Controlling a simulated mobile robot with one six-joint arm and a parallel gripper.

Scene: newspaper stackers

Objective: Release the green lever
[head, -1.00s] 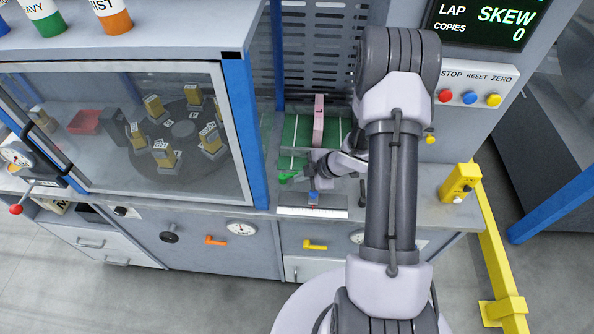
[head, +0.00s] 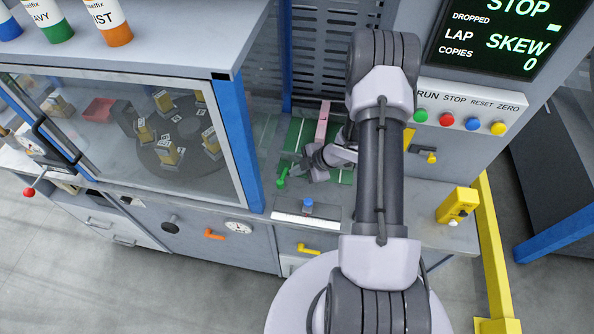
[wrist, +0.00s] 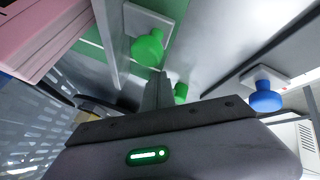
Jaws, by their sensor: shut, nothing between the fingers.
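The green lever (head: 282,178) stands at the front left of the green bed on the machine's counter. In the wrist view a green knob on a pale square base (wrist: 148,47) is just beyond my fingertips. A smaller green piece (wrist: 180,92) shows just right of the fingers; I cannot tell if it is part of the same lever. My gripper (head: 303,172) is shut and empty, close to the lever's right side. Its closed fingers (wrist: 158,92) point toward the knob; whether they touch it is unclear.
A blue knob (head: 308,204) stands on the ledge in front, also right in the wrist view (wrist: 265,95). A pink block (head: 322,125) stands on the bed behind. A glazed cabinet with a blue post (head: 240,140) borders the left. Colored buttons (head: 447,120) are on the right.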

